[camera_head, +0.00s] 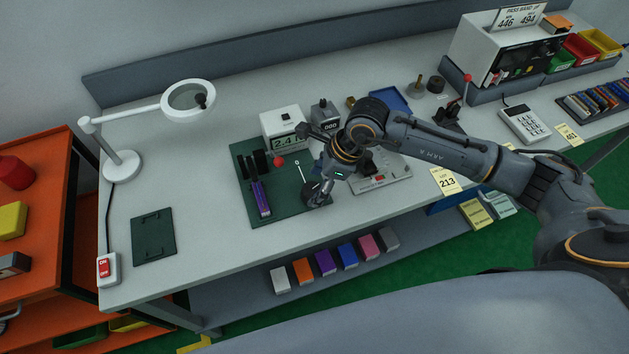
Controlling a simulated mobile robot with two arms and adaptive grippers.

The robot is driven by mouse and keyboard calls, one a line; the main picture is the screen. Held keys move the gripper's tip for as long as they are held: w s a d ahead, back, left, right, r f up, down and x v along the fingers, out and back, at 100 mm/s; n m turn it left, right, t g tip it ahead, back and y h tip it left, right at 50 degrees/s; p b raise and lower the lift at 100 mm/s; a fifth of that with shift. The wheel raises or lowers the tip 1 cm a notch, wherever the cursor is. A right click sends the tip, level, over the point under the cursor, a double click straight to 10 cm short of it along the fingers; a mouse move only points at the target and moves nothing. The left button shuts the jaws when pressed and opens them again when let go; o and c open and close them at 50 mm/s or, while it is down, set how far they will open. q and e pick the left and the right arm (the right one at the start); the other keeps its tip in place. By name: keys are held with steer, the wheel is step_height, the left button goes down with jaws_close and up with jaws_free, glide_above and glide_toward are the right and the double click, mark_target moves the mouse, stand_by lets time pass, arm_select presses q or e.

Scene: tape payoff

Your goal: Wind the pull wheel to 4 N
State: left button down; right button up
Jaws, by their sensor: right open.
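The tape payoff fixture stands on a dark green mat (283,215) in the middle of the bench. A white meter (281,124) with a green display stands at the mat's back edge; the display seems to read about 2.4 N. A purple tape piece (260,198) sits in a dark holder at the mat's left. My right gripper (319,199) is open and points down at the mat's right side. A dark round part, perhaps the pull wheel (309,187), is right at its fingers and partly hidden by them. I cannot tell whether they touch. My left gripper is out of view.
A red-knobbed lever (280,161) stands beside the meter. A grey control box (384,178) lies right of my gripper, under my arm. A magnifier lamp (122,164) and a flat dark green plate (153,236) are at left. The bench between plate and mat is clear.

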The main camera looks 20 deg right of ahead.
steer(key=shift+x, duration=0.85)
steer(key=c, duration=1.2)
steer(key=shift+o, duration=0.2)
steer(key=m+t+b, duration=0.1)
steer(key=m+b, duration=0.1)
steer(key=m, duration=0.1)
steer(key=shift+s+f+m+h, duration=0.1)
steer(key=shift+m+h, duration=0.2)
steer(key=shift+m, duration=0.1)
steer(key=shift+a+m+t+h+b, duration=0.1)
steer(key=shift+m+t+h+b, duration=0.25)
steer(key=shift+m+b, duration=0.5)
steer(key=shift+a+m+t+h+b, duration=0.1)
steer(key=shift+m+t+h+b, duration=0.25)
steer(key=shift+m, duration=0.8)
steer(key=shift+d, duration=0.1)
steer(key=o, duration=1.2)
steer(key=shift+c, duration=0.2)
